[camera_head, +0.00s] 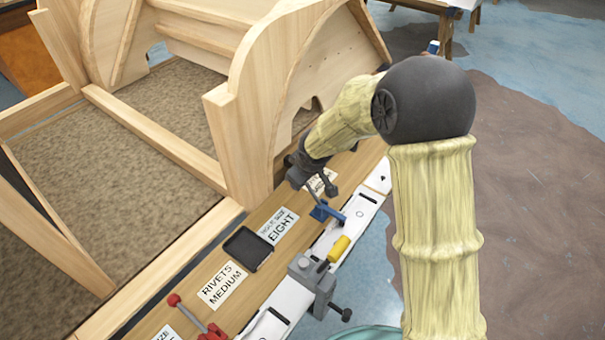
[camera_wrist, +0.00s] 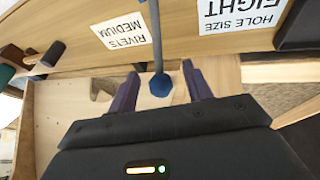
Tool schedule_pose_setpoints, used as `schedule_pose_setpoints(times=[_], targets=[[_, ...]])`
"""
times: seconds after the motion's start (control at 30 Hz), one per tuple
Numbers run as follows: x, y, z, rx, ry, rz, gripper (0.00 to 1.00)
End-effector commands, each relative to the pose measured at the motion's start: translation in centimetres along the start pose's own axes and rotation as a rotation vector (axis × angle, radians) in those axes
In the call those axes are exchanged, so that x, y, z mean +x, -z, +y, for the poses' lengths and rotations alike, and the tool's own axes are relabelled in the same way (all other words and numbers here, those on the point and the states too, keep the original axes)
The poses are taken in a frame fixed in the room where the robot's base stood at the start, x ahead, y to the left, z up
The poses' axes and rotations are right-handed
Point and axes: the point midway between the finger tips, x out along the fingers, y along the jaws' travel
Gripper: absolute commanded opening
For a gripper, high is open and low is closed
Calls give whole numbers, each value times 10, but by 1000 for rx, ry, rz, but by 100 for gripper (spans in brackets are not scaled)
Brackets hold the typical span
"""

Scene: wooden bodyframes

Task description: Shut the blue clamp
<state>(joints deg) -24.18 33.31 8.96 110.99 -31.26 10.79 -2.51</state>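The blue clamp (camera_head: 327,212) is fixed on the bench's edge strip, right of the "EIGHT" label in the head view. Its lever seems to stand raised toward my gripper. My gripper (camera_head: 318,190) is just above the clamp. In the wrist view, a grey rod with a blue knob (camera_wrist: 160,85), apparently the clamp's lever, reaches between the two fingers of my gripper (camera_wrist: 162,88). The fingers are apart, with gaps on both sides of the knob. The clamp's base is not clear in the wrist view.
A red-handled clamp (camera_head: 203,328), a grey vise (camera_head: 312,284), a yellow-handled tool (camera_head: 339,248) and a black tray (camera_head: 247,249) are along the bench toward the front. A large wooden frame (camera_head: 245,120) rises close behind my gripper. Open floor (camera_head: 530,200) is at right.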

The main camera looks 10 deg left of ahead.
Motion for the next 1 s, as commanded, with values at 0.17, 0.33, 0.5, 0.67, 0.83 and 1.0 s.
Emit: schedule_pose_setpoints(times=[0.17, 0.33, 0.5, 0.67, 0.83, 1.0], targets=[[-1, 2, 0, -1, -1, 6, 50], [-9, 3, 1, 0, -3, 8, 50], [-33, 4, 2, 0, -4, 10, 50], [-65, 3, 2, 1, -5, 10, 50], [-100, 3, 2, 2, -5, 8, 50], [-134, 3, 2, 2, -5, 8, 50]])
